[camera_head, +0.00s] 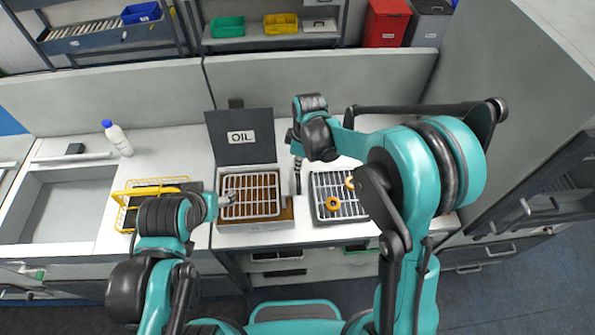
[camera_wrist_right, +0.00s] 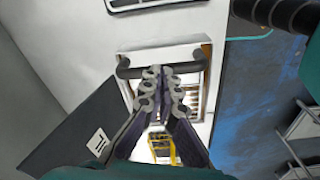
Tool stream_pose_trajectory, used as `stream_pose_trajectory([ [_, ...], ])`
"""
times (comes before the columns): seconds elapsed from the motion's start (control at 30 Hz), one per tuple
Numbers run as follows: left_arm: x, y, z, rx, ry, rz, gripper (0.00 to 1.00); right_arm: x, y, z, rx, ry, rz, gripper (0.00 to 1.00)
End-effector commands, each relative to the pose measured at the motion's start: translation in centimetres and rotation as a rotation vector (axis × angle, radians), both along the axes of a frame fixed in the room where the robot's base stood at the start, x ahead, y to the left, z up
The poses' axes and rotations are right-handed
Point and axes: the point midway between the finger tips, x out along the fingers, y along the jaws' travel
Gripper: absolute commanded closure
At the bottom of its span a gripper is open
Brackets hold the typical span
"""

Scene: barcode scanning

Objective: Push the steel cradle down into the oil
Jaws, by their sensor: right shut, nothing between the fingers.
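The steel cradle (camera_head: 262,181) is a wire grid over the brown oil in the square vat, in front of the raised dark OIL lid (camera_head: 239,137).
A wire rack (camera_head: 323,183) with orange rings (camera_head: 333,204) stands to the right, partly hidden by my right arm. A yellow basket (camera_head: 125,193) is left of the vat, near a sink (camera_head: 60,205) and a white bottle (camera_head: 118,139). A grey partition (camera_head: 300,82) runs behind.

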Motion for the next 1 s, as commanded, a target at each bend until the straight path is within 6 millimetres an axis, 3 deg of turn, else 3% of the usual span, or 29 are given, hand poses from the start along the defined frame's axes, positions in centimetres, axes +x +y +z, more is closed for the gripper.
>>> stream_pose_trajectory([
  [0.47,0.0,0.0,-5.0,0.0,0.0,0.0,0.36,0.0,0.0,-5.6,0.0,0.0,0.0,1.0],
  [0.73,0.0,0.0,-4.5,0.0,0.0,0.0,0.36,-0.1,-0.4,-5.1,0.0,-0.001,-0.001,1.0],
  [1.0,0.0,0.0,-4.4,0.0,0.0,0.0,0.36,-1.0,-2.9,-4.1,0.0,0.0,-0.001,1.0],
])
